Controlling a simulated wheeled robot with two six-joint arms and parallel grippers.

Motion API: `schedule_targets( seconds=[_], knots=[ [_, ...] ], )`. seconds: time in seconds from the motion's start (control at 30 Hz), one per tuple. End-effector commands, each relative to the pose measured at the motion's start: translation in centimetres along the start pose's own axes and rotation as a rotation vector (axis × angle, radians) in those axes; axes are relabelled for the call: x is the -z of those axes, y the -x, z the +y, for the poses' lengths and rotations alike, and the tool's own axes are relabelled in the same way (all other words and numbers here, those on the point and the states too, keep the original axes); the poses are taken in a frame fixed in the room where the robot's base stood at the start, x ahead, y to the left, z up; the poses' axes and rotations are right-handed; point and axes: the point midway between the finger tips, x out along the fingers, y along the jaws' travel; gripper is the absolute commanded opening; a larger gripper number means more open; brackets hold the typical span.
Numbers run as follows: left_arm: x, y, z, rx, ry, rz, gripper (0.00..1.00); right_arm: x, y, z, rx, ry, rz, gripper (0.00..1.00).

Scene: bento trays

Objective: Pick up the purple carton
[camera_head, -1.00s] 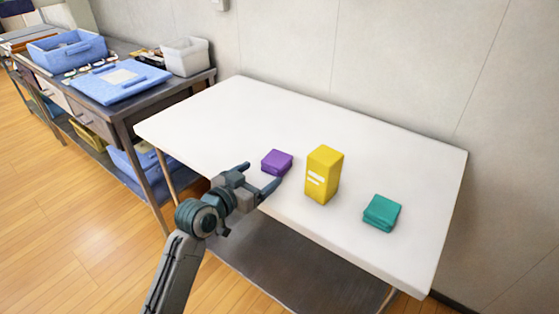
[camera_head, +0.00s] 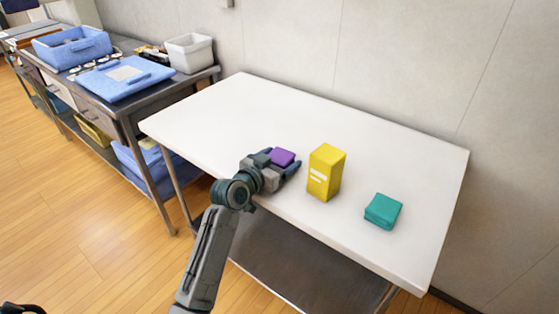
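The purple carton (camera_head: 283,156) is a small, low block on the white table, left of the yellow carton. My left gripper (camera_head: 281,161) reaches in from the front edge of the table. Its fingers are spread, with the purple carton between them; the near finger hides the carton's lower front side. I see no clear sign of the fingers being closed on it, and the carton appears to rest on the table.
A tall yellow carton (camera_head: 326,172) stands just right of my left gripper. A low teal carton (camera_head: 383,211) lies further right. The white table (camera_head: 400,165) is otherwise clear, with a wall behind. A side bench (camera_head: 125,105) with blue trays and a grey bin (camera_head: 190,53) stands left.

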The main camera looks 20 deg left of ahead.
Motion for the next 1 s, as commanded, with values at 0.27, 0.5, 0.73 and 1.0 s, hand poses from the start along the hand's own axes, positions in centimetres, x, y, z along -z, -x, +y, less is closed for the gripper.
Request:
schedule_targets(
  seconds=[0.27,0.5,0.73,1.0],
  knots=[
    [0.0,0.0,0.0,0.000,0.000,0.000,0.34,0.0,0.0,0.0,0.000,0.000,0.000,0.36],
    [0.0,0.0,0.0,0.000,0.000,0.000,0.34,0.0,0.0,0.0,0.000,0.000,-0.001,0.36],
    [0.6,0.1,0.0,0.000,-0.001,0.003,0.34,0.7,0.7,-0.1,0.001,0.001,0.003,0.36],
    [-0.5,5.4,0.0,0.000,-0.004,-0.002,0.34,1.8,2.4,-0.1,0.001,0.003,0.007,0.36]
  ],
)
